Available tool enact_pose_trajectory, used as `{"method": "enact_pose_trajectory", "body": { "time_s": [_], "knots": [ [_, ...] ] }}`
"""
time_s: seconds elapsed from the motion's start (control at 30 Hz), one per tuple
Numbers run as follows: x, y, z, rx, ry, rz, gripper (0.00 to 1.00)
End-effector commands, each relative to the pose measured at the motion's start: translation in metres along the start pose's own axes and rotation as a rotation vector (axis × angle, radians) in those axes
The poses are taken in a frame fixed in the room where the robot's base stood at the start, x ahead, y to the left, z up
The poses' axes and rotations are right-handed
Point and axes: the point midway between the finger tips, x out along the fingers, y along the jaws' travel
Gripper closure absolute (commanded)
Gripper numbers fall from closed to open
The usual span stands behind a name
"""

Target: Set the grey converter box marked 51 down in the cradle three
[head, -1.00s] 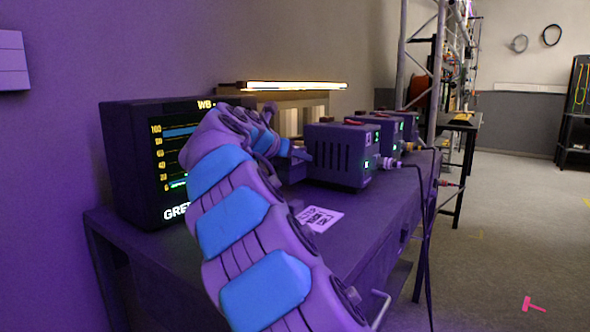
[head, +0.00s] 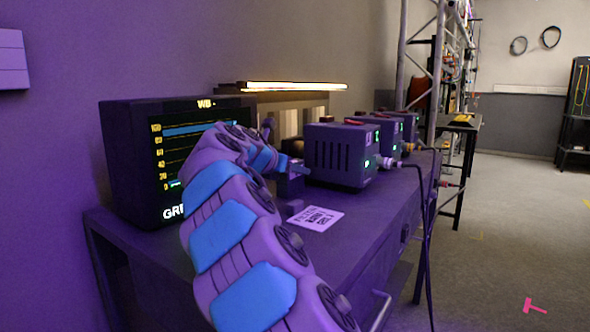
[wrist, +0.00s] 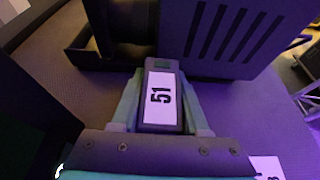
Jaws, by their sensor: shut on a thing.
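The grey converter box marked 51 (wrist: 160,118) is between the two fingers of my gripper (wrist: 160,98) in the wrist view, its white label facing the camera. My gripper is shut on it. In the head view my gripper (head: 278,166) is low over the bench, left of a vented box. A dark, low-walled holder (wrist: 88,58) lies just beyond the held box at upper left in the wrist view. I see no number on it, so I cannot tell whether it is cradle three. Contact between the held box and the bench or holder is unclear.
A large vented box (head: 340,155) stands close on the right, with similar boxes behind it and cables at their right ends. A monitor (head: 130,150) stands left. A printed card (head: 316,219) lies on the bench (head: 345,240) in front.

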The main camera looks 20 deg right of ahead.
Motion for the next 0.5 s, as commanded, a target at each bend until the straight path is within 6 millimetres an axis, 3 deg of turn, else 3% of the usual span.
{"method": "enact_pose_trajectory", "body": {
  "time_s": [0.03,0.3,0.5],
  "knots": [
    [0.0000,-0.0002,-0.0004,-0.001,0.000,-0.001,0.54],
    [0.0001,0.0001,-0.0004,0.000,0.000,0.000,0.25],
    [0.0001,0.0001,-0.0003,0.000,0.000,0.000,0.25]
  ]
}}
